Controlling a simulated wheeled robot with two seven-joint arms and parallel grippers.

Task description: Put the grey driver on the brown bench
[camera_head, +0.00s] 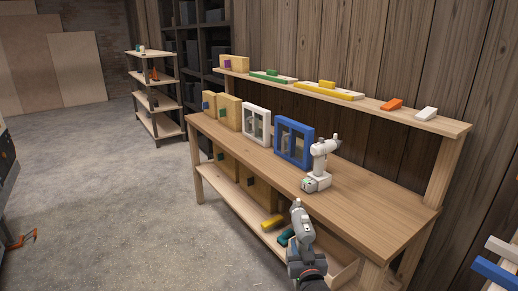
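The brown bench (352,208) is a long wooden workbench along the plank wall. A grey arm of mine, which I take to be the right, rises from the bottom edge in front of the bench. Its gripper end (299,218) overlaps the bench's front edge in the picture. A grey, driver-like shape is there, but I cannot tell driver from gripper or make out the fingers. A white driver (318,164) stands upright on the bench top. My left gripper is not in view.
A white frame (256,125), a blue frame (293,143) and wooden blocks stand on the bench. A yellow item (272,222) and a teal item (285,238) lie on its lower shelf. The bench top right of the white driver is clear. An orange tool (20,240) is at left.

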